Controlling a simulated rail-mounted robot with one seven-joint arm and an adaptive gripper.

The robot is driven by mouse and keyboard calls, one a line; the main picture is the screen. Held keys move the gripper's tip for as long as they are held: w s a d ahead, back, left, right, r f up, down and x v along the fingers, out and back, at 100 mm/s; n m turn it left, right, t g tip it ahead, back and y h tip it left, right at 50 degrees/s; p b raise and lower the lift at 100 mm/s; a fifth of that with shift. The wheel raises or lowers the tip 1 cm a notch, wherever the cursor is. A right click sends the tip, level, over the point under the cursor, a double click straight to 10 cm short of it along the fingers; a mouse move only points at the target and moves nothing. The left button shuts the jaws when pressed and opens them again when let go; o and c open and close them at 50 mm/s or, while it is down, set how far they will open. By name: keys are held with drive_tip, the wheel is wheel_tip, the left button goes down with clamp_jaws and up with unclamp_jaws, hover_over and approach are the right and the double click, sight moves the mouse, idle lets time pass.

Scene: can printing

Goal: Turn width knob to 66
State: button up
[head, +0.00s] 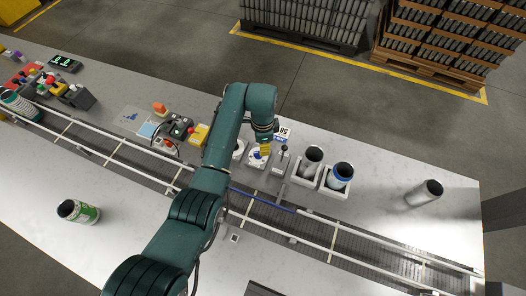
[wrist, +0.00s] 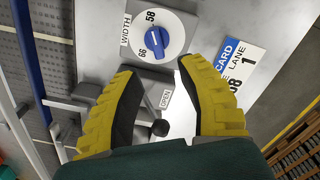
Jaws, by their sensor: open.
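The width knob (wrist: 147,40) is a blue bar handle on a round white dial. It sits near the top of the wrist view beside a WIDTH label, with 58 and 66 printed on the dial. I cannot tell for certain which number its pointer marks.
A black ball-topped lever (wrist: 160,128) and an OPEN label (wrist: 165,98) lie between my fingers. In the head view, cups hold two cans (head: 341,175) right of the knob; the conveyor (head: 345,244) runs in front.

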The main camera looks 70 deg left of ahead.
sight(258, 154)
wheel_tip(258, 154, down, 5)
drive_tip(key=shift+f+b, duration=0.15)
drive_tip(key=shift+b, duration=0.15)
clamp_jaws()
